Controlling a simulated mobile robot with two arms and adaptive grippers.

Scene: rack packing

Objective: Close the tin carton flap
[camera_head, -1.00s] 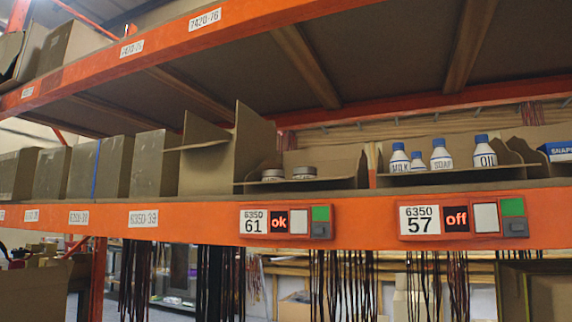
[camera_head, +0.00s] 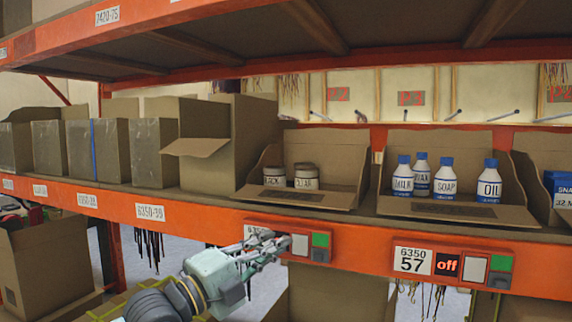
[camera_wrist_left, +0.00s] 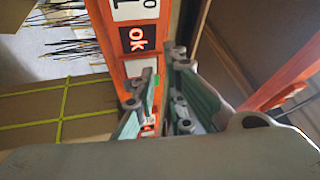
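The tin carton (camera_head: 325,152) stands open on the shelf in the head view, with small tins (camera_head: 304,177) inside. Its front flap (camera_head: 335,199) lies folded down toward the shelf's front edge. My left gripper (camera_head: 282,244) is in front of the orange beam, below the tin carton, and covers part of the 6350-61 label panel. In the left wrist view its two fingers (camera_wrist_left: 160,84) are apart with nothing between them, and the "ok" display (camera_wrist_left: 133,39) shows beyond them. My right gripper is not in view.
Right of the tin carton is an open carton (camera_head: 440,146) with several white bottles. Left of it stands a taller carton (camera_head: 250,140) with a flap sticking out. The orange beam (camera_head: 350,238) runs below the shelf, and an upper shelf beam (camera_head: 150,28) runs above.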

